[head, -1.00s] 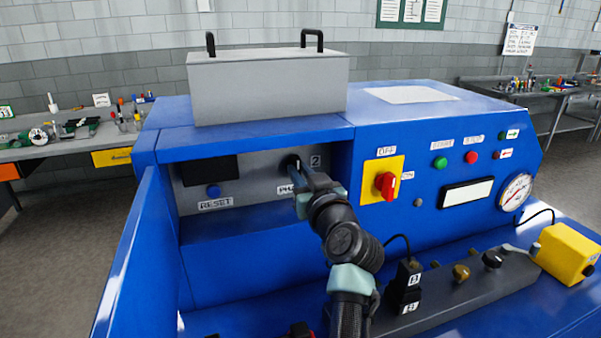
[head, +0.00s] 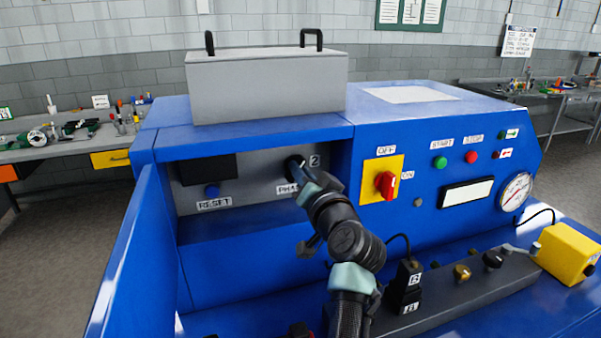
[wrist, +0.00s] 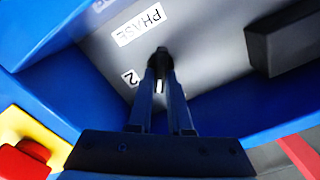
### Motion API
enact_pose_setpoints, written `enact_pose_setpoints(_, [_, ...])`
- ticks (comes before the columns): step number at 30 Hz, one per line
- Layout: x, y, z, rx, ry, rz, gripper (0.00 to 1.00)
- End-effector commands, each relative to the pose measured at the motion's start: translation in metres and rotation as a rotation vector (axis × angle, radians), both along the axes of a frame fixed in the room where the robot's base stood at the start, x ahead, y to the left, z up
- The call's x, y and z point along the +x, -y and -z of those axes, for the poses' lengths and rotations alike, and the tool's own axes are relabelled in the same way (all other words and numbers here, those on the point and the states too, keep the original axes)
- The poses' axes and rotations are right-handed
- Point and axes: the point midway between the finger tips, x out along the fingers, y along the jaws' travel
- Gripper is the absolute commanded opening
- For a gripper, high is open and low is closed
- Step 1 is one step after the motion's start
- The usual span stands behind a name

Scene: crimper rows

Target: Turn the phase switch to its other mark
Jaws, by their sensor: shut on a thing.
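The phase switch (head: 295,166) is a small black knob on the grey recessed panel, above the "PHASE" label (head: 288,189) and beside the mark "2" (head: 314,160). In the wrist view the black knob (wrist: 160,62) sits between my gripper's (wrist: 161,76) two dark fingertips, which are shut on it. A short white line shows between the fingers. The "2" (wrist: 131,78) lies left of the fingers there, with the "PHASE" label (wrist: 140,25) above. In the head view my gripper (head: 302,176) partly covers the knob. I cannot make out the other mark.
A red rotary switch (head: 386,184) on a yellow plate is to the right. A blue side wall (head: 128,255) bounds the left, and a grey box (head: 268,84) stands on top.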

Motion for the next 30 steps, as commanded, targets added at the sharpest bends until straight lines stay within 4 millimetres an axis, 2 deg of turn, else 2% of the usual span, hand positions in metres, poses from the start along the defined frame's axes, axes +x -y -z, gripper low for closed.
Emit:
enact_pose_setpoints(18, [0.0006,0.0018,0.0014,0.556,-0.182,0.000,0.00])
enact_pose_setpoints(30, [0.0007,0.0024,0.0033,0.833,-0.271,0.001,0.00])
